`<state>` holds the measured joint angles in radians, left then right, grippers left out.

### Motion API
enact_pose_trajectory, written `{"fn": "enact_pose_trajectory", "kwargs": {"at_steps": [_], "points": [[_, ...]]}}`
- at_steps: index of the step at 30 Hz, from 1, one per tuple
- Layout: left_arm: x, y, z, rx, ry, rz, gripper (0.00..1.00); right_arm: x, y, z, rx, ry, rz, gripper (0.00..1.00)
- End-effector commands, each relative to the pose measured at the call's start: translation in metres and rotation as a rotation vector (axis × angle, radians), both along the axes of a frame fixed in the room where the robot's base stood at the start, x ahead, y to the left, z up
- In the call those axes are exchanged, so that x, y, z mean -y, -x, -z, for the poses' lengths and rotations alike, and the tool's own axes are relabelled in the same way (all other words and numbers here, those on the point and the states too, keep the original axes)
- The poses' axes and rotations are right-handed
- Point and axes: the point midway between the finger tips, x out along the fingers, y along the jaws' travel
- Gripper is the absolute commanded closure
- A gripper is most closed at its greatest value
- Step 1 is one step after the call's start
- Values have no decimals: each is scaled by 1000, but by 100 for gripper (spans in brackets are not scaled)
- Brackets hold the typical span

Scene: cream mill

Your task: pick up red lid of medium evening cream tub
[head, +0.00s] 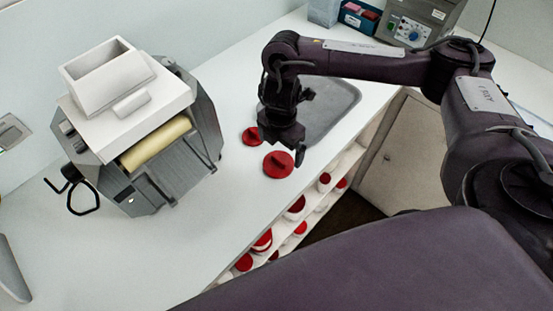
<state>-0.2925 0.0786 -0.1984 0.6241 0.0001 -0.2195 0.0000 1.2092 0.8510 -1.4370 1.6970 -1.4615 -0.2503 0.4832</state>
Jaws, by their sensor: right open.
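Two round red lids with raised grips lie on the white counter. The nearer, larger-looking red lid (278,165) lies just below my right gripper (282,147) in the picture. The other red lid (250,137) lies a little farther back, left of the gripper. I cannot tell from their looks which one belongs to the medium evening cream tub. My right gripper is open and empty, pointing down, its fingers over or just behind the nearer lid. Whether a finger touches it is unclear. My left gripper does not show.
A grey roller mill (190,160) with a white hopper and black crank stands left of the lids. A grey tray (335,112) lies behind my right gripper. Red-and-white tubs (295,207) stand on shelves under the counter edge. Boxes and a dial device (415,22) stand at the back.

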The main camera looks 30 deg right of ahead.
Motion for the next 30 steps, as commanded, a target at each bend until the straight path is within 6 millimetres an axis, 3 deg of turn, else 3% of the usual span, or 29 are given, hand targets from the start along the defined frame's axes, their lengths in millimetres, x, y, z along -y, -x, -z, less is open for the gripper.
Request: {"fn": "enact_pose_trajectory", "kwargs": {"at_steps": [8,12,18,21,30], "points": [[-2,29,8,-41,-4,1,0,-5,0,35,-4,-3,0,0],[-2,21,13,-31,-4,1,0,-5,-1,50,0,-2,-1,0],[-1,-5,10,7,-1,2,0,-5,-2,52,3,-1,-2,0],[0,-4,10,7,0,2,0,-5,-2,51,3,-1,-2,0],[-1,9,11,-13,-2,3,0,-5,-2,51,3,-1,-2,39]]}}
